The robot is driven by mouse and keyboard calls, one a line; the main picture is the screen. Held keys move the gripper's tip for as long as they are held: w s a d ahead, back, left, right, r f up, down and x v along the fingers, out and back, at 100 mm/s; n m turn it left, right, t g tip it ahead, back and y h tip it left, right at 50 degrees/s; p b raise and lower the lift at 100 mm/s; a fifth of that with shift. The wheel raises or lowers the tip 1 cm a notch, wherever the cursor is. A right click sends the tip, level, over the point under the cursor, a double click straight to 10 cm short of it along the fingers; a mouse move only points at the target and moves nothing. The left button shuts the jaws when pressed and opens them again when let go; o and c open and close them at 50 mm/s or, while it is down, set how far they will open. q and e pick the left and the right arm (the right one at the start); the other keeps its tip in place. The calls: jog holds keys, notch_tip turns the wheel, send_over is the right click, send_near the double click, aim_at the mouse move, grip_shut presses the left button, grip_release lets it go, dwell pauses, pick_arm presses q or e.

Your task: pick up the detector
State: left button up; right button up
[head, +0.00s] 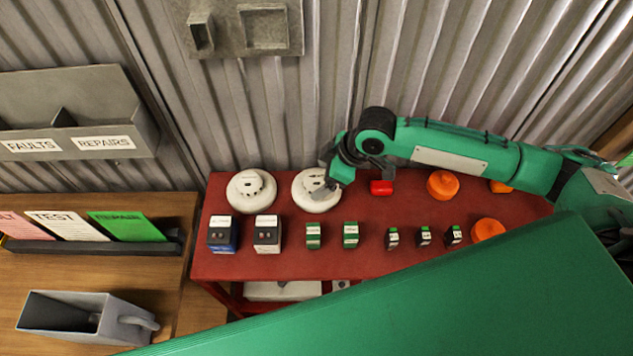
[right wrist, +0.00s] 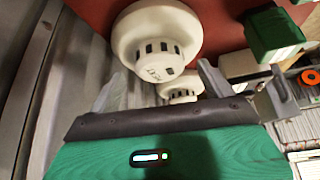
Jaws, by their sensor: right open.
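Two round white detectors stand side by side on the red table (head: 370,262), a left detector (head: 251,191) and a right detector (head: 313,200). My right gripper (head: 328,181) is open at the right detector, overlapping its upper right part in the head view. In the right wrist view, one white detector (right wrist: 157,35) looms large just beyond the open fingers (right wrist: 162,82), and another white detector (right wrist: 181,88) shows smaller behind it. I cannot tell whether a finger touches the near one. My left gripper is not in view.
A red cylinder (head: 381,187) and orange caps (head: 442,185) lie to the right. A corrugated wall (head: 290,110) rises close behind. A wooden desk (head: 180,215) is left.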

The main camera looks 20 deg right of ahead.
jog(key=shift+x, duration=0.85)
jog(key=shift+d, duration=0.1)
jog(key=c, duration=1.1)
jog(key=shift+c, duration=0.2)
